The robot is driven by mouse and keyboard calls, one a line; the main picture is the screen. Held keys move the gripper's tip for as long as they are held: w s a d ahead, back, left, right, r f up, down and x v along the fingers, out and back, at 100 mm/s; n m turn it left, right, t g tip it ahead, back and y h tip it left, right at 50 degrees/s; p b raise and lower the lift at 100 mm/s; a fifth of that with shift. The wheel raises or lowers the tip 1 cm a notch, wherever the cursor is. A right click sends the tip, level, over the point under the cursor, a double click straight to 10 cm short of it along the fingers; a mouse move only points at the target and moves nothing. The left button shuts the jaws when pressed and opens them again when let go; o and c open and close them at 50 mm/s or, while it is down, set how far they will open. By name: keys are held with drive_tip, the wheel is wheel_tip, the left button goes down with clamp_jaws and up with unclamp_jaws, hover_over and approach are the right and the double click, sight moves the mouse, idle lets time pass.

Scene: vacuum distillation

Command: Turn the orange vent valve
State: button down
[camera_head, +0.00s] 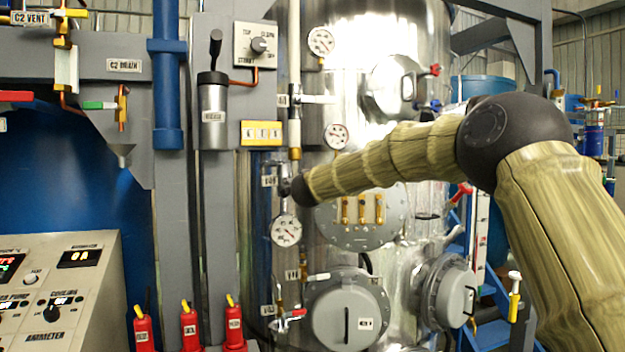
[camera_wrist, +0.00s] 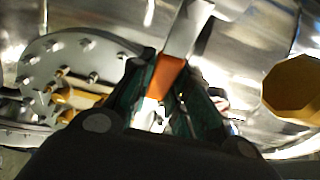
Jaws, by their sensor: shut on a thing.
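The orange vent valve (camera_wrist: 169,72) shows in the wrist view as an orange band on a pale straight piece (camera_wrist: 188,30) that runs up and to the right. My gripper (camera_wrist: 165,88) has its two dark green fingers on either side of the orange part, shut on it. In the head view my arm reaches left across the steel vessel, and its dark end covers the spot beside the vertical pipe. The orange valve and the fingers cannot be made out there.
A round bolted flange (camera_wrist: 75,60) lies left of the fingers, and a yellow faceted part (camera_wrist: 290,88) is at right. In the head view, a pressure gauge (camera_head: 286,231) hangs just below my arm's end, with another gauge (camera_head: 336,136) above the forearm.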

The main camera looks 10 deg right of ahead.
drive_tip(key=shift+f, duration=0.2)
idle(0.4)
drive_tip(key=c, duration=1.3)
unclamp_jaws()
drive_tip(key=shift+s+r, duration=0.1)
drive_tip(key=s, duration=0.4)
drive_tip(key=s+a, duration=0.1)
drive_tip(key=s, duration=0.2)
drive_tip(key=s+a, duration=0.1)
drive_tip(key=s, duration=0.3)
drive_tip(key=shift+s, duration=0.3)
